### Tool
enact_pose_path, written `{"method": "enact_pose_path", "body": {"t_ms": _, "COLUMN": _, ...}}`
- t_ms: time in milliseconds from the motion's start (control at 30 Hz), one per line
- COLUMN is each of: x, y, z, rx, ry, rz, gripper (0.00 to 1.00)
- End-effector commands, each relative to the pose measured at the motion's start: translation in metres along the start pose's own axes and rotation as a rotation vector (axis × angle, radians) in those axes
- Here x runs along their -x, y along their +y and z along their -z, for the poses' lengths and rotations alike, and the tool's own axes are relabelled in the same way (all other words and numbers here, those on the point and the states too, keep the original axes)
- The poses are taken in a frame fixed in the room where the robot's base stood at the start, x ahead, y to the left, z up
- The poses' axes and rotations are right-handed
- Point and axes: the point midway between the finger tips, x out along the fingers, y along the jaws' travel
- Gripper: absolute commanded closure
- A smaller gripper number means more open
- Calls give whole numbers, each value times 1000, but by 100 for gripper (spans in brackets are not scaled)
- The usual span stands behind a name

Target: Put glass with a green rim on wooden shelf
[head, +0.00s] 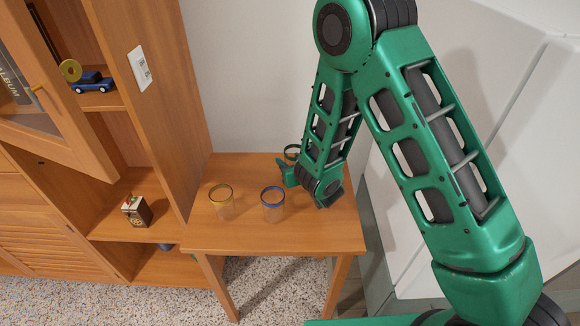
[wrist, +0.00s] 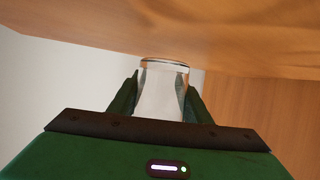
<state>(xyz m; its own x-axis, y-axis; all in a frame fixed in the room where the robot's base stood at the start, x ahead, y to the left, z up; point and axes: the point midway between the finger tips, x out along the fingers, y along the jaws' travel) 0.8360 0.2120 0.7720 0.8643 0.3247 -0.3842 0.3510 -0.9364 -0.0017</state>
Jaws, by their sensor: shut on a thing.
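A clear glass with a green rim (head: 291,150) is at the back of the small wooden table (head: 300,238), mostly hidden behind my arm in the head view. My gripper (head: 287,172) is shut on this glass. In the wrist view the clear glass (wrist: 162,84) sits between my two fingers (wrist: 162,104); its green rim cannot be made out there. I cannot tell whether the glass touches the table. The wooden shelf unit (head: 176,150) stands left of the table, with open compartments.
A yellow-rimmed glass (head: 222,205) and a blue-rimmed glass (head: 272,207) stand on the table in front of my gripper. The shelf holds a blue toy car (head: 92,83) and a small dark box (head: 136,211). A cabinet door (head: 62,92) hangs open at left.

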Motion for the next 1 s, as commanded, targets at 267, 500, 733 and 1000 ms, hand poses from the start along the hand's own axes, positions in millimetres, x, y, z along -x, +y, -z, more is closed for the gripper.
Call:
{"method": "enact_pose_path", "body": {"t_ms": 267, "x": -9, "y": 0, "z": -20, "rx": 0, "ry": 0, "rz": 0, "gripper": 82}}
{"method": "enact_pose_path", "body": {"t_ms": 500, "x": -9, "y": 0, "z": -20, "rx": 0, "ry": 0, "rz": 0, "gripper": 82}}
{"method": "enact_pose_path", "body": {"t_ms": 733, "x": -10, "y": 0, "z": -21, "rx": 1, "ry": 0, "rz": 0, "gripper": 37}}
{"method": "enact_pose_path", "body": {"t_ms": 1000, "x": -9, "y": 0, "z": -20, "rx": 0, "ry": 0, "rz": 0, "gripper": 37}}
